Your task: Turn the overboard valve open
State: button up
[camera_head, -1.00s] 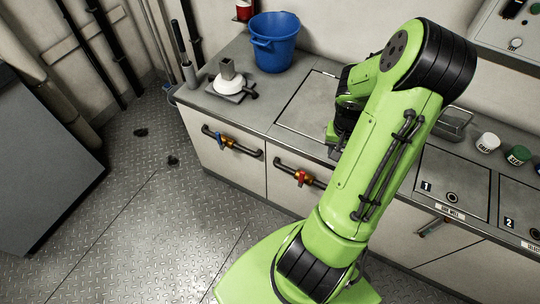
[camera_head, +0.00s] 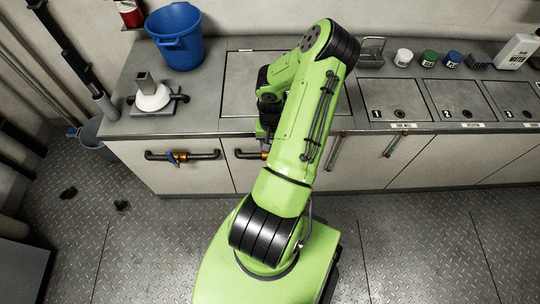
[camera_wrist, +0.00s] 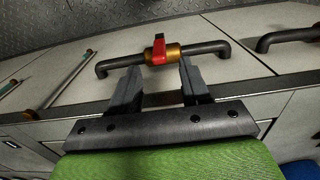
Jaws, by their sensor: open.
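A pipe valve with a red handle (camera_wrist: 159,50) on a brass body (camera_wrist: 174,51) sits on a dark pipe on the cabinet front in the wrist view. My gripper (camera_wrist: 160,68) is open, its two fingers spread below the red handle in that picture, with nothing held. Contact with the valve cannot be told. In the head view, my arm hides most of this valve and the gripper. A second valve with a blue handle (camera_head: 172,158) is on the cabinet front to the left. No label naming either valve is readable.
A blue bucket (camera_head: 177,42) and a white round fitting (camera_head: 153,97) stand on the grey counter (camera_head: 215,118). Several small tubs are at the back right. A grey bucket (camera_head: 92,137) is on the floor at left. The patterned floor (camera_head: 420,235) at right is clear.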

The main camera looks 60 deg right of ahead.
notch_tip(320, 180, down, 7)
jog(key=shift+f+b, duration=0.1)
jog(key=shift+b, duration=0.85)
jog(key=shift+c, duration=0.5)
grip_shut()
